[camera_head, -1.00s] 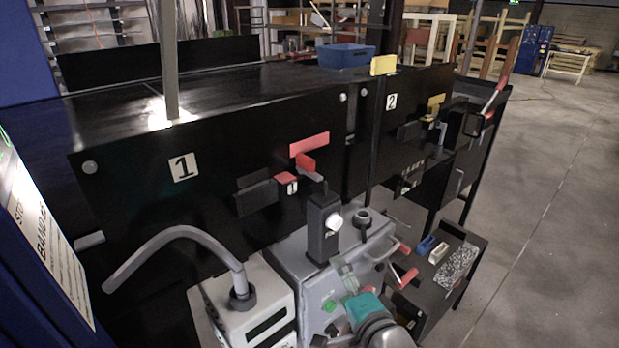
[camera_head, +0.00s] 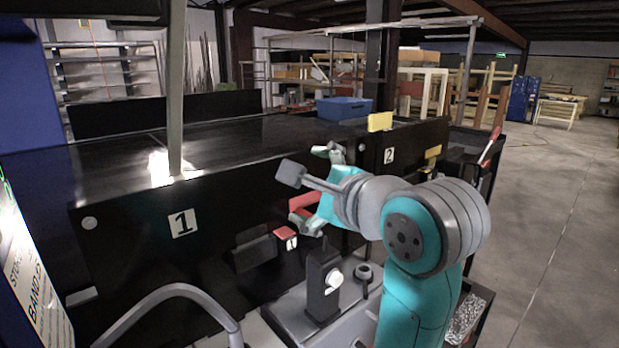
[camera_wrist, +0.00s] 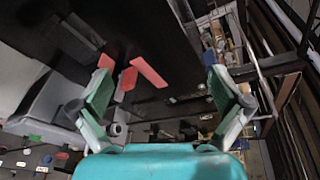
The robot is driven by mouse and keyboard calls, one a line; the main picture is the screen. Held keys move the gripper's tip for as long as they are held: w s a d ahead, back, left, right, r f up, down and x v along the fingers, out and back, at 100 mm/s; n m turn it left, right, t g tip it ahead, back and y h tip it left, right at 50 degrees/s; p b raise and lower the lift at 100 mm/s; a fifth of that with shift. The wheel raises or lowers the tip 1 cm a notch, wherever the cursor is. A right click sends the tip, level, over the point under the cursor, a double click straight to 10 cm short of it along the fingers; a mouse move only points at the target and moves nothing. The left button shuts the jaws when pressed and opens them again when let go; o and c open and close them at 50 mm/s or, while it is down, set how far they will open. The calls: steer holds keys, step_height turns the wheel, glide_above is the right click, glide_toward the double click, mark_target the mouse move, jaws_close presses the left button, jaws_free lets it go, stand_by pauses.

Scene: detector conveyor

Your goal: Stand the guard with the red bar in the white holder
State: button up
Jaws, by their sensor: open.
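The red bar (camera_head: 303,200) of the guard is on the black panel right of the number 1 sign, partly covered by my gripper. In the wrist view the red bar (camera_wrist: 149,72) lies ahead between the fingers, with two more red parts to its left. My gripper (camera_head: 315,184) is open and empty before the panel; in the wrist view its fingers (camera_wrist: 158,88) are spread wide. I cannot make out the white holder now; my arm covers much of the low side table at right.
A grey machine with a black post (camera_head: 323,283) stands below the bar. A grey curved hose (camera_head: 175,292) is at lower left. A blue bin (camera_head: 344,109) and a yellow bar (camera_head: 380,122) are along the top. Open floor (camera_head: 560,240) lies at right.

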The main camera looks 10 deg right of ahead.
mark_target(277, 167)
steer(key=r+x, duration=0.2)
steer(key=x, duration=0.8)
steer(key=shift+w+a+f, duration=0.2)
steer(key=shift+w+f, duration=0.05)
steer(key=shift+f, duration=0.1)
jaws_close()
steer(key=shift+r, duration=0.25)
step_height(277, 167, up, 7)
stand_by(1.7)
